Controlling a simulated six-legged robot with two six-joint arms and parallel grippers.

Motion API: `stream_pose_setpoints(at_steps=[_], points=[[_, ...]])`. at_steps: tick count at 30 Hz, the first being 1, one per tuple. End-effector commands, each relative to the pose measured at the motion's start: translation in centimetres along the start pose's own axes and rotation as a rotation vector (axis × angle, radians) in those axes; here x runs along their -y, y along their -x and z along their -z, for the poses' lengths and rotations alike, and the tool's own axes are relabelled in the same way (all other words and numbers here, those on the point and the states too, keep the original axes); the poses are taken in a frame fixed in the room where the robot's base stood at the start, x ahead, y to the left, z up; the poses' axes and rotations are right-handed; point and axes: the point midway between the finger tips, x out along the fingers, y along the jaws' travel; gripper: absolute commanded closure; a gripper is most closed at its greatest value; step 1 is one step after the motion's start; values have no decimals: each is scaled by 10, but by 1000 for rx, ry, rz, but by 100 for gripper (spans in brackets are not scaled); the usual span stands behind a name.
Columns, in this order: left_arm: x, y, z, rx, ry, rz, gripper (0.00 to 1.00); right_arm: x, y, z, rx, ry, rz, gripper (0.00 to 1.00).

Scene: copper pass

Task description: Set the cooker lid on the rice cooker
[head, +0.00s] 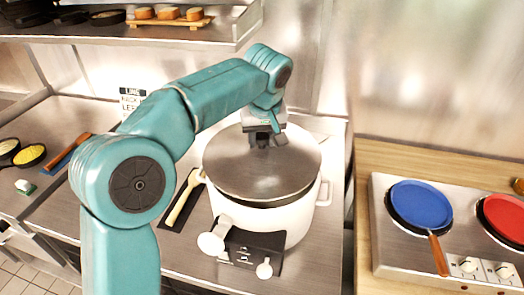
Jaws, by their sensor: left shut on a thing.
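The grey metal cooker lid (250,172) covers the mouth of the white rice cooker (283,226). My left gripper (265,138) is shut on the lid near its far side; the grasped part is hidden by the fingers. A dark band shows between the lid's near right edge and the cooker's rim. I cannot tell whether the lid rests on the rim or hangs just above it. The cooker stands on the steel counter with side handles and a dark front panel. My right gripper is not in view.
A cream-handled utensil (182,203) lies on a dark mat left of the cooker. A hob (395,251) with a blue pan (421,203) and a red pan (507,217) stands at the right. A shelf (190,35) overhangs the back left. Bare counter (325,240) shows right of the cooker.

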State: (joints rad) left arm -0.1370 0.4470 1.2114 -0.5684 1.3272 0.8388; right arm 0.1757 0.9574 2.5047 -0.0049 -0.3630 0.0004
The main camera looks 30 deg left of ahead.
Motion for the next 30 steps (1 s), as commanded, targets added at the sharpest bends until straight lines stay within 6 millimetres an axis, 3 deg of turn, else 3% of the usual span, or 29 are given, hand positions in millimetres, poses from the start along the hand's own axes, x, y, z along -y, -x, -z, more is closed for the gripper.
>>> stream_pose_setpoints(at_steps=[6, 20, 21, 22, 30], points=[[0, -30, -9, 2, -1, 1, 100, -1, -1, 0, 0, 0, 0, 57], [0, -39, -12, 0, -1, 0, 100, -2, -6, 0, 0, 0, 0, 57], [0, -38, -12, 1, -1, 1, 48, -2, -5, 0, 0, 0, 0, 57], [0, -38, -12, 2, -1, 1, 38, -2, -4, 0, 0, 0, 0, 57], [0, -37, -12, 2, -1, 1, 35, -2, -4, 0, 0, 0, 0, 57]])
